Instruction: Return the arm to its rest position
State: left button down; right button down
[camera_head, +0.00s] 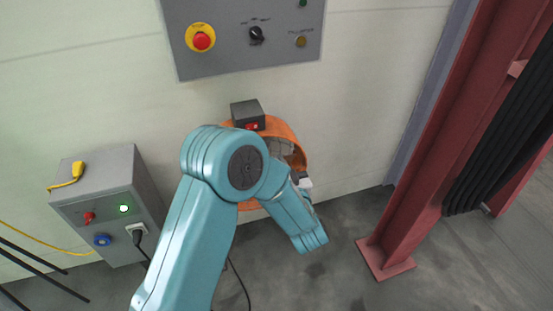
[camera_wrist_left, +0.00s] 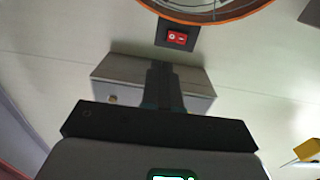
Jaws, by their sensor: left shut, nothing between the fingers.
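My left arm, teal, rises from the bottom of the head view, bends at a dark round joint and slopes down to the right. Little of my left gripper (camera_head: 303,181) shows there, behind the forearm beside the orange ring (camera_head: 290,135). In the left wrist view the dark fingers of the left gripper (camera_wrist_left: 163,72) are together and empty. Beyond them a red rocker switch (camera_wrist_left: 177,38) sits on a dark plate, apart from the fingertips, below the orange ring (camera_wrist_left: 225,18). My right gripper is in neither view.
A grey control panel (camera_head: 240,62) with a red stop button hangs above. A dark box (camera_head: 247,113) with a red switch tops the ring. A grey cabinet (camera_head: 103,190) with cables stands left. A red steel column (camera_head: 440,150) stands right. Floor between ring and column is clear.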

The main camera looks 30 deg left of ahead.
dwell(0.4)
pick_arm(q)
jog(key=s+f+m+g+h+p, duration=0.2)
jog(key=s+f+m+h+p, duration=0.25)
jog(key=f+h+p, duration=0.35)
jog(key=s+d+f+m+g+h, duration=0.1)
jog(key=s+d+f+g+h, duration=0.3)
jog(key=s+d, duration=0.4)
jog(key=s+d+f+m+g+h, duration=0.2)
jog(key=s+d+f+g+h, duration=0.3)
jog(key=s, duration=0.8)
jog(key=d+f, duration=0.1)
jog(key=d, duration=0.2)
jog(key=shift+d+f+g+p, duration=0.15)
jog(key=shift+f+g+p, duration=0.1)
jog(key=shift+g+p, duration=0.05)
jog(key=shift+a, duration=0.2)
